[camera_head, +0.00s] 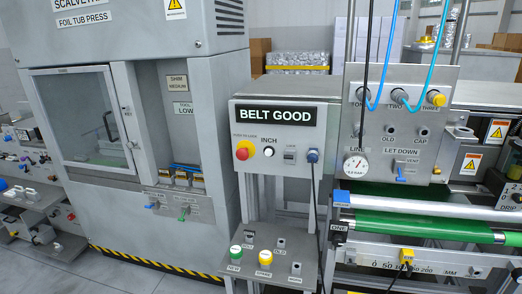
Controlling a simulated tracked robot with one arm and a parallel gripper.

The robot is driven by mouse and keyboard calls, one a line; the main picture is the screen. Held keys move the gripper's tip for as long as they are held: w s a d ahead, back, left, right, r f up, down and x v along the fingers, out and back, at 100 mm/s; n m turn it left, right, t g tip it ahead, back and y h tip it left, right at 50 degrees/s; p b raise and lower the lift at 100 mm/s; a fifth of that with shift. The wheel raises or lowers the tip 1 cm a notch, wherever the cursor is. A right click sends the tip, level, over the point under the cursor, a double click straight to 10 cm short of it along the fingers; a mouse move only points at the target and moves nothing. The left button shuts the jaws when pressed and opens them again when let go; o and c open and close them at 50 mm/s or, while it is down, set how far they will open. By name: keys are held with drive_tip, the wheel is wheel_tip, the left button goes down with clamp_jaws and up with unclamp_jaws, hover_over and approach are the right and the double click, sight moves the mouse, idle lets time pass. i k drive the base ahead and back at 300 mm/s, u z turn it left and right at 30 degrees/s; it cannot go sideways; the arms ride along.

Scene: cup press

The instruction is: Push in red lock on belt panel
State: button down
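The belt panel (293,165) is a light grey box with a black "BELT GOOD" label, standing in the middle of the view. The red lock (243,151) is a round red button on a yellow disc at the panel's left side, under a small label too small to read surely. Whether it is pushed in or out cannot be told from here. A white "INCH" button (269,152) sits to its right. My gripper is not in view, and nothing touches the panel's front.
A grey foil tub press (90,120) with a glass door stands to the left. Below the panel is a shelf with green and yellow knobs (264,257). To the right are a gauge (356,166), hanging cables and a green belt (420,222). The space before the panel looks clear.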

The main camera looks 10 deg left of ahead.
sight(243, 154)
drive_tip(key=u, duration=0.05)
drive_tip(key=i, duration=0.9)
drive_tip(key=u, duration=0.4)
